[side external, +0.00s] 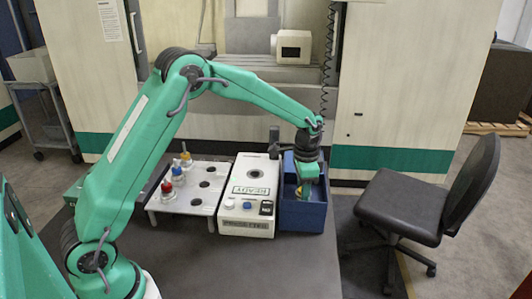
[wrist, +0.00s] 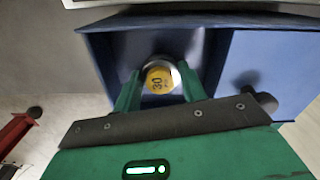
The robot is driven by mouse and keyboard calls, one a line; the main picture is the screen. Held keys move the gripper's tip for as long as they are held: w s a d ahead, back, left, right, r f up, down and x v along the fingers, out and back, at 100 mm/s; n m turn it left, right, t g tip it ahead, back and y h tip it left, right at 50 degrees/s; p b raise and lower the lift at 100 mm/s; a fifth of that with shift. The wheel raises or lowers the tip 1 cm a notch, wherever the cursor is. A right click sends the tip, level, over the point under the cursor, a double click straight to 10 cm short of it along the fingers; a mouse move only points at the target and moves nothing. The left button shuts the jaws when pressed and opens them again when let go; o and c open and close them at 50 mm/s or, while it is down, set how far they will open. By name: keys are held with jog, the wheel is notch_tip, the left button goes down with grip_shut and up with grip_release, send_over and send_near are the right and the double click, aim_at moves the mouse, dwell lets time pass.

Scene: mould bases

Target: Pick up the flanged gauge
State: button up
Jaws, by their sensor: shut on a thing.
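A round gauge with a yellow top marked 30 and a silvery rim (wrist: 158,78) sits between the fingers of my gripper (wrist: 160,85) in the wrist view. My gripper is shut on it. The silvery rim may be a flange, but its lower part is hidden. In the side view my gripper (side external: 307,185) points down into a blue bin (side external: 303,218), and a small yellow part shows by the fingers. The bin also shows around the gauge in the wrist view (wrist: 265,70). I cannot tell whether the gauge touches the bin floor.
A pale rack (side external: 200,193) with round holes stands at the left, holding a red-topped piece (side external: 167,190), a blue-topped one (side external: 177,168) and a yellow-orange one (side external: 185,156). A white box marked READY (side external: 250,190) stands between rack and bin. The front of the dark table is clear.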

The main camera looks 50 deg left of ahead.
jog(key=shift+r, duration=0.1)
notch_tip(320, 180, up, 10)
dwell(0.7)
dwell(0.5)
notch_tip(320, 180, up, 8)
jog(key=s+a+n, duration=0.2)
jog(key=a, duration=0.7)
jog(key=s+a+n, duration=0.2)
jog(key=a, duration=0.7)
jog(key=shift+w+d+f, duration=0.1)
jog(key=shift+w+f, duration=0.05)
jog(key=shift+f, duration=1.2)
jog(key=shift+w+d+f, duration=0.1)
jog(key=shift+f, duration=1.2)
jog(key=shift+f, duration=0.15)
